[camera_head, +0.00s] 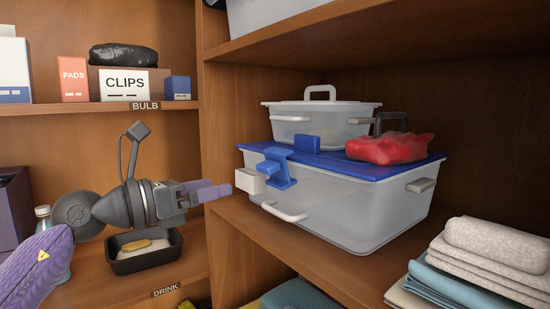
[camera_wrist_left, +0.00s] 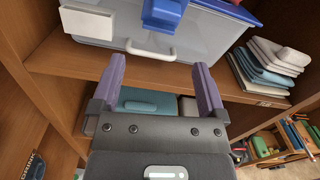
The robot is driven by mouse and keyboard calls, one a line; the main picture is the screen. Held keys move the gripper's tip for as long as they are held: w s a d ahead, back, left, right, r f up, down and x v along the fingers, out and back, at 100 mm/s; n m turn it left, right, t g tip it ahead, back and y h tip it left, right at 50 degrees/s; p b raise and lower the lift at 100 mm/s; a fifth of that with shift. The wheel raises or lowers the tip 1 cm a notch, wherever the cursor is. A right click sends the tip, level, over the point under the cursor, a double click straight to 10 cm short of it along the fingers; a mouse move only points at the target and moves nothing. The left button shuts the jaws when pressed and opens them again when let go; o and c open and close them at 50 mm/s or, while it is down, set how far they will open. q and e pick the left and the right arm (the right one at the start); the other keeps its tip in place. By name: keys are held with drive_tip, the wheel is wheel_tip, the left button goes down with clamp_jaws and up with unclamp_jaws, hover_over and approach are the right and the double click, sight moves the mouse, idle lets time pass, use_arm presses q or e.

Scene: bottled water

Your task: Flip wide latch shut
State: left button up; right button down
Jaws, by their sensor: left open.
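A clear storage box (camera_head: 345,205) with a blue lid (camera_head: 345,162) stands on the shelf. A blue latch (camera_head: 280,168) is at its front edge, angled outward with its lower end away from the wall. A white latch-like plate (camera_head: 250,181) sticks out at the left corner. I cannot tell which is the wide latch. In the left wrist view the blue latch (camera_wrist_left: 163,12) and white plate (camera_wrist_left: 88,20) show at the top. My left gripper (camera_head: 223,189) is open and empty, just left of the white plate. It also shows in the left wrist view (camera_wrist_left: 158,60).
Folded towels (camera_head: 490,255) lie at right. A wooden divider (camera_head: 222,130) stands behind my gripper. A black tray (camera_head: 145,258) is below it.

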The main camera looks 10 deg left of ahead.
sight(261, 167)
use_arm(q)
drive_tip(key=shift+m, duration=0.7)
drive_tip(key=w+d+p, duration=0.1)
drive_tip(key=w, duration=0.1)
drive_tip(key=w+d+r+p, duration=0.1)
drive_tip(key=w+d, duration=0.1)
drive_tip(key=w+d+r+p, duration=0.1)
drive_tip(key=d, duration=0.1)
drive_tip(key=shift+w+d+r+p, duration=0.2)
drive_tip(key=shift+w+r+p, duration=0.05)
drive_tip(key=shift+w+p, duration=0.15)
drive_tip(key=shift+w+d+f, duration=0.25)
drive_tip(key=shift+w+d, duration=0.1)
drive_tip(key=shift+w, duration=0.2)
clamp_jaws()
drive_tip(key=p, duration=0.2)
drive_tip(key=r+g+y+p, duration=0.1)
drive_tip(key=p, duration=0.2)
drive_tip(key=g+p, duration=0.1)
drive_tip(key=p, duration=0.1)
drive_tip(key=shift+w+d+r+y, duration=0.3)
drive_tip(key=shift+w+r+y, duration=0.05)
drive_tip(key=shift+y, duration=0.05)
drive_tip(key=shift+w+f+g+p, duration=0.1)
drive_tip(key=shift+f+g+p, duration=0.2)
drive_tip(key=shift+p, duration=0.25)
drive_tip(key=shift+f, duration=0.1)
